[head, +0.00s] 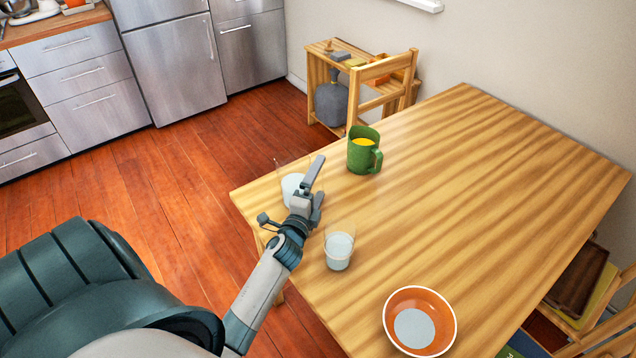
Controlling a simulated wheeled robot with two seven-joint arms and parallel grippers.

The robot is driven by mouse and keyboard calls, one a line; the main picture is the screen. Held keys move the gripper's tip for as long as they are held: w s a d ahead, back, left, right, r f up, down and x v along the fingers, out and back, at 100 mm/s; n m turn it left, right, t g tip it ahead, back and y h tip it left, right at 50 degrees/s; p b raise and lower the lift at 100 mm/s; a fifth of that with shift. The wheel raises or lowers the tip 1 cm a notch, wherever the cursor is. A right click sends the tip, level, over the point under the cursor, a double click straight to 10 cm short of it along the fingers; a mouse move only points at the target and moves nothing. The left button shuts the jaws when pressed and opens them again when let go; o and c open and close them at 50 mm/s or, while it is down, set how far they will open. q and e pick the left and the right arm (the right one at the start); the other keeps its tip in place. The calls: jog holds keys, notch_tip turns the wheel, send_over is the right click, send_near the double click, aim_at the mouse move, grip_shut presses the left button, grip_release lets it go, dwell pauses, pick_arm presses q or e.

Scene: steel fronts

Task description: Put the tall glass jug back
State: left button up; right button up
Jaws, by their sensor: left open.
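A clear glass vessel (289,187), which looks like the tall glass jug, stands upright near the left edge of the wooden table (480,190). It holds something pale low down, and its upper walls are faint. My left gripper (318,176) is open, at the right side of this vessel, and covers part of it. I cannot tell whether a finger touches the glass. My right gripper is not in view.
A smaller drinking glass (339,250) stands close to my left gripper. A green mug (362,152) with a yellow drink stands beyond. An orange bowl (420,321) is at the front.

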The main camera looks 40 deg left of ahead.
pick_arm(q)
jog(key=shift+r, duration=0.1)
jog(key=v, duration=0.3)
jog(key=shift+b, duration=0.3)
jog(key=b+v, duration=0.1)
jog(key=v, duration=0.7)
jog(key=shift+s+d, duration=0.1)
jog(key=shift+s, duration=0.15)
jog(key=shift+s+b, duration=0.2)
jog(key=shift+b, duration=0.1)
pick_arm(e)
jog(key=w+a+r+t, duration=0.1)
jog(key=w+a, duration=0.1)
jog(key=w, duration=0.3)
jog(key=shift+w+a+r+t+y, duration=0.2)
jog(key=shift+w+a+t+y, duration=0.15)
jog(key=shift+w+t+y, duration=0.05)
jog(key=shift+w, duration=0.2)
